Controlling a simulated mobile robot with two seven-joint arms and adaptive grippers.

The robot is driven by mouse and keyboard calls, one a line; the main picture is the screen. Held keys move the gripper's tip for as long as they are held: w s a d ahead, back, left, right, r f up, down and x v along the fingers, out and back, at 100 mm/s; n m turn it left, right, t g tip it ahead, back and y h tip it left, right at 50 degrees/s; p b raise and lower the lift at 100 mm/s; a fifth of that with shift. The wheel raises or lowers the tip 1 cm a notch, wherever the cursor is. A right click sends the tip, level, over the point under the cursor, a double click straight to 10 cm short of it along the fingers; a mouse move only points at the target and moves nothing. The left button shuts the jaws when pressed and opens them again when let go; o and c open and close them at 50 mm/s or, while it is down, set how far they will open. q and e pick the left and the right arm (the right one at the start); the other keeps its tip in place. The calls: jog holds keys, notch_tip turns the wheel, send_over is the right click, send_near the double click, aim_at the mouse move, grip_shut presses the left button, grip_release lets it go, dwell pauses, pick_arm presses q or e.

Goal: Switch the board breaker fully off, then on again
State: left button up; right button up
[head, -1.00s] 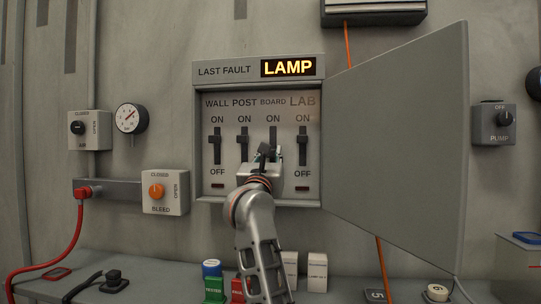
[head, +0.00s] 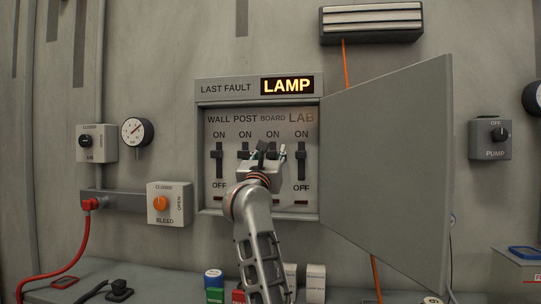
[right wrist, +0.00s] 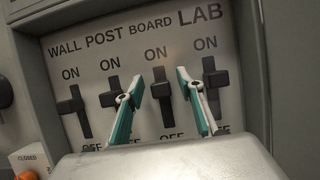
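The breaker panel (head: 209,198) sits in an open wall box with switches labelled WALL, POST, BOARD and LAB, ON above and OFF below. In the right wrist view the board breaker (right wrist: 161,90) is a dark handle in the upper part of its slot, level with its neighbours. My right gripper (head: 268,152) is in front of it. In the right wrist view, its teal-edged fingers (right wrist: 160,78) are apart, one on each side of the board handle, with nothing between them that looks gripped. In the head view the gripper mostly hides the board handle. My left gripper is not in view.
The LAB breaker (right wrist: 214,79) and POST breaker (right wrist: 110,98) are close beside the fingers. The box door (head: 390,180) stands open at right. A lit LAMP sign (head: 287,85) is above. A bench (head: 150,277) with small blocks lies below.

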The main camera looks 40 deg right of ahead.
jog(key=shift+s+a+f, duration=0.15)
jog(key=shift+a+f, duration=0.15)
jog(key=shift+f, duration=0.05)
jog(key=v, duration=1.1)
jog(key=shift+s, duration=0.15)
